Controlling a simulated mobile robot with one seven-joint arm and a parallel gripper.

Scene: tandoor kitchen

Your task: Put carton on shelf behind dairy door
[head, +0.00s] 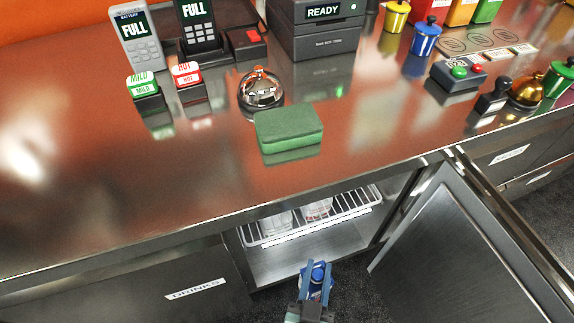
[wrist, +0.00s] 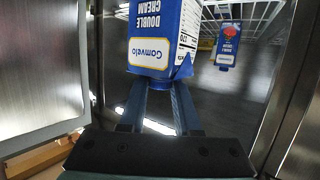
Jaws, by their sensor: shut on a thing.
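My gripper (head: 315,285) is shut on a blue and white double cream carton (wrist: 163,35). In the head view only the carton's blue top (head: 318,272) shows between the fingers, low in front of the open cabinet. In the wrist view the carton's print is upside down, and my gripper (wrist: 160,100) grips its top end. The dairy door (head: 465,250) stands open on the right in the head view; it shows on the left in the wrist view (wrist: 40,70). The white wire shelf (head: 350,208) is inside the cabinet; the carton is apart from it.
Pale, clear-looking items (head: 278,222) stand on the wire shelf. Another blue carton (wrist: 228,48) shows deeper inside in the wrist view. The counter edge (head: 200,228) overhangs the opening. A drinks front (head: 195,288) is shut at left. A green sponge (head: 289,128) lies on the counter.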

